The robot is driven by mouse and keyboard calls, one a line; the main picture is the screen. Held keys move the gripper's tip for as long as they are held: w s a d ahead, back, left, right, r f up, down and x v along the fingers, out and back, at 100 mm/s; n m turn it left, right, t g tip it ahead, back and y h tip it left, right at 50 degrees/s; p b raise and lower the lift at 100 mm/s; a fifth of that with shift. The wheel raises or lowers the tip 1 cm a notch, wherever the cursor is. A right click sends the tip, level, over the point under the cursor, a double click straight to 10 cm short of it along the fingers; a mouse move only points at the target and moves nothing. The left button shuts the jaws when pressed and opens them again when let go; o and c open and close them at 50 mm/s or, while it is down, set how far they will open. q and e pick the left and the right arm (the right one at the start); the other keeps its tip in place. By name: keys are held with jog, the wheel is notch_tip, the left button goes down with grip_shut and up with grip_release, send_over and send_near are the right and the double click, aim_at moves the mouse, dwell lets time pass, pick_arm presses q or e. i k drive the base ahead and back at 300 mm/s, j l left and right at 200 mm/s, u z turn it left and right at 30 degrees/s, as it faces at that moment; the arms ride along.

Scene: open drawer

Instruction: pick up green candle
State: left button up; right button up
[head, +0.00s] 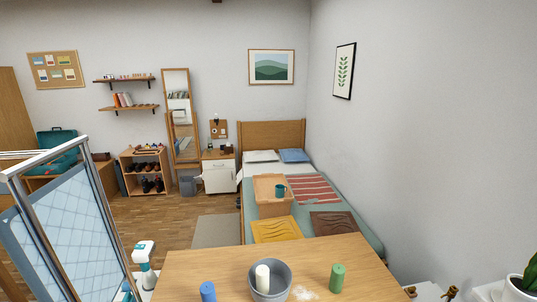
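A green candle (337,277) stands upright on the wooden table (200,266) at the bottom of the head view, right of the grey bucket. A white candle (262,278) stands in the grey bucket (283,274). A blue candle (208,291) stands left of the bucket, its lower part cut off by the frame edge. Neither of my grippers shows in the head view.
A white and teal spray bottle (144,261) is by the table's left edge. A potted plant (520,288) is at lower right. The bed (357,229) lies beyond the table.

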aim_at(338, 271)
jog(key=k+j+z, duration=0.1)
jog(key=z, duration=0.4)
jog(key=k+z, duration=0.15)
jog(key=z, duration=0.35)
jog(key=k+z, duration=0.15)
jog(key=z, duration=0.35)
